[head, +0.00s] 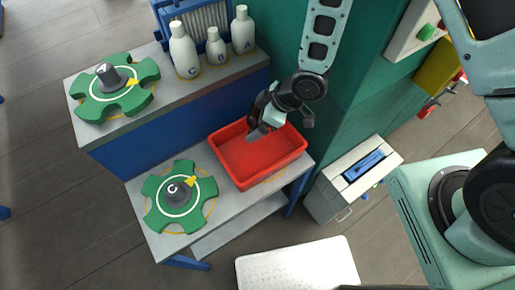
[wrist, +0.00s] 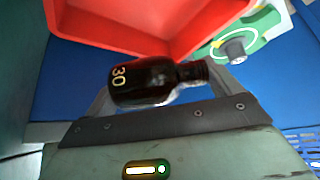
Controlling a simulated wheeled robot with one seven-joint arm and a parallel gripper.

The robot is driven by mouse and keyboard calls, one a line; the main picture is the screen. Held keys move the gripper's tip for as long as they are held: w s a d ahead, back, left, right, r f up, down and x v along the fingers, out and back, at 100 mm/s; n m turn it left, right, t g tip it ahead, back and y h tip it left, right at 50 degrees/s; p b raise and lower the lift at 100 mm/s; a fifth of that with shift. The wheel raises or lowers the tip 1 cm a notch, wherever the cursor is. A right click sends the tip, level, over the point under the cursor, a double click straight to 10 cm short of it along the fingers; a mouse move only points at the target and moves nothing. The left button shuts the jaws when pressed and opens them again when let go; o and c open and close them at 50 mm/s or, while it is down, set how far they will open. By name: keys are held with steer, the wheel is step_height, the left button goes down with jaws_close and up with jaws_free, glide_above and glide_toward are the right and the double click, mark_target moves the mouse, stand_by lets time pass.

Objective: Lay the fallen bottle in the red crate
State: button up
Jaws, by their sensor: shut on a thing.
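The dark amber bottle (wrist: 150,82), marked 30, lies sideways across my gripper (wrist: 163,92) in the wrist view, its neck pointing right. My gripper is shut on it. In the head view my gripper (head: 262,127) is over the far side of the red crate (head: 231,180), and I cannot make out the bottle there. The crate's floor looks empty where it shows. The crate also shows in the wrist view (wrist: 110,28), beyond the bottle, with a gap between them.
The crate stands on a low grey shelf beside a green wheel marked C (head: 178,190). A second green wheel marked A (head: 112,85) and white bottles (head: 184,52) stand on the higher shelf. A grey box (head: 350,180) stands right of the crate.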

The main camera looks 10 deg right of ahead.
steer(key=shift+w+d+f+b, duration=0.1)
steer(key=shift+w+f+b, duration=0.1)
steer(key=shift+f+b, duration=1.4)
step_height(320, 180, down, 6)
steer(key=b, duration=0.4)
steer(key=shift+f, duration=0.1)
steer(key=o, duration=0.7)
steer(key=shift+o, duration=0.2)
step_height(320, 180, up, 10)
steer(key=p, duration=0.8)
